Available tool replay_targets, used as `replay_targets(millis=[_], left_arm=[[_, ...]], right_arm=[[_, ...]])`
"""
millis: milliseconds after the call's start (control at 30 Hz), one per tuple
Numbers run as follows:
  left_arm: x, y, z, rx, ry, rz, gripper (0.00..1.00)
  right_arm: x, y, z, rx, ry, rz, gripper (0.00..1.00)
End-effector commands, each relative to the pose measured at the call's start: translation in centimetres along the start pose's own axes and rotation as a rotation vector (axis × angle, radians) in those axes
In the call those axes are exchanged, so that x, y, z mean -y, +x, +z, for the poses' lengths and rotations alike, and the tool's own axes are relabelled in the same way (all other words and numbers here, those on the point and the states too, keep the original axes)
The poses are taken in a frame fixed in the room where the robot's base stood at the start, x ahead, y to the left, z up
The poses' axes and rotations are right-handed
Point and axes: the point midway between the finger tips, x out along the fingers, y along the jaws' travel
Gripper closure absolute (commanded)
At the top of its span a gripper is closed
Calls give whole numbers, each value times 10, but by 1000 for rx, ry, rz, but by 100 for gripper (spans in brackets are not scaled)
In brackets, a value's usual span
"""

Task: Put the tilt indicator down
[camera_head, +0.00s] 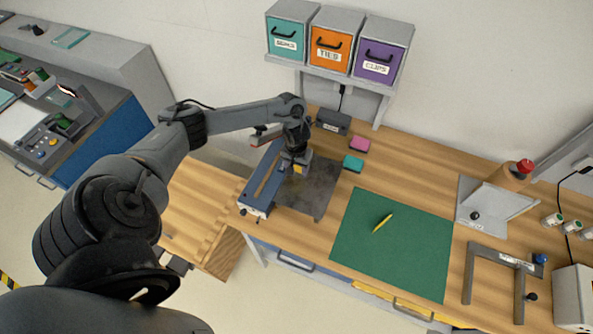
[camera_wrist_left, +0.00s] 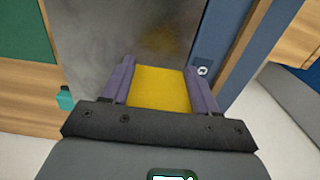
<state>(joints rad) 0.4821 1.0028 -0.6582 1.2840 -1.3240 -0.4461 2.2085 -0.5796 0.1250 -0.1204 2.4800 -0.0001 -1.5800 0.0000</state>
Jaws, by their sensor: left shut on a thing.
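The tilt indicator shows as a yellow block (camera_wrist_left: 161,90) between the two purple-grey fingers of my left gripper (camera_wrist_left: 160,88) in the left wrist view. In the head view the left gripper (camera_head: 297,163) points down over the dark metal plate (camera_head: 318,192), next to the long blue fixture (camera_head: 258,188). Only a small yellow part of the indicator (camera_head: 297,169) shows there below the gripper. I cannot tell whether the indicator touches the plate. My right gripper is not in view.
A green mat (camera_head: 400,265) with a yellow marker (camera_head: 382,223) lies right of the plate. Pink (camera_head: 360,144) and teal (camera_head: 353,163) blocks and a dark box (camera_head: 333,122) stand behind. Labelled bins (camera_head: 331,46) hang above.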

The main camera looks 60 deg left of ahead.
Motion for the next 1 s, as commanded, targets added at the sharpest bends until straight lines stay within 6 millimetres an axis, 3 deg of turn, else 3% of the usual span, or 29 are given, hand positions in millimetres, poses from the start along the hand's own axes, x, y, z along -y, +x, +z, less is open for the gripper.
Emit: replay_targets(millis=[200, 800, 833, 1000], left_arm=[[0, 21, 0, 0, 0, 0, 74], [0, 31, 1, 1, 0, 0, 74], [0, 31, 1, 1, 0, 0, 40], [0, 30, 0, 0, 1, 0, 16]], right_arm=[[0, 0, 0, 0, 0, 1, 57], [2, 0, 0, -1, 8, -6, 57], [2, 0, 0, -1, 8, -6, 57], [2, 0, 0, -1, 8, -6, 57]])
